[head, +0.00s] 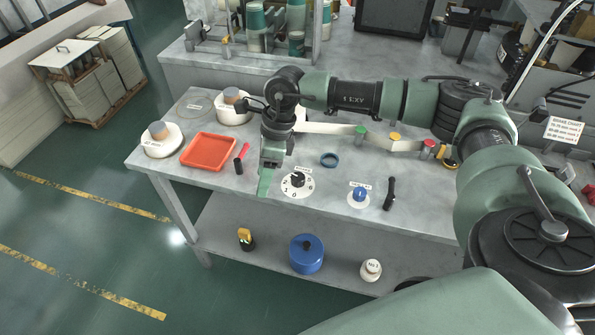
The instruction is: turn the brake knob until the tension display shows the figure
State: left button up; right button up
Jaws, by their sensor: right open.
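A black knob (298,179) sits on a round white dial with figures, on the grey table (230,205). A blue knob (360,194) on a white disc is further right. Each has a small label too small to read, so I cannot tell which is the brake knob. My right gripper (265,188) points down just left of the black knob, apart from it, open and with nothing seen in it. I cannot make out a tension display. My left gripper is not in view.
A red tray (208,151) and a dark red-tipped tool (241,158) lie left of the gripper. A blue pot (306,254) is on the lower shelf.

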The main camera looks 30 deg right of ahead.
aim_at(298, 176)
jog(key=d+h, duration=0.1)
jog(key=d, duration=0.2)
jog(key=d+r+h, duration=0.1)
jog(key=d, duration=0.2)
jog(key=d+r+h, duration=0.1)
jog(key=d, duration=0.3)
notch_tip(298, 176, down, 8)
jog(key=shift+a+r+p, duration=0.1)
jog(key=shift+r+p, duration=0.05)
jog(key=shift+p, duration=0.85)
grip_shut()
jog(key=shift+f+n+b, duration=0.2)
jog(key=shift+n+b, duration=0.4)
jog(key=shift+b, duration=0.25)
jog(key=shift+r+n, duration=0.1)
jog(key=shift+n, duration=0.2)
jog(key=shift+r, duration=0.2)
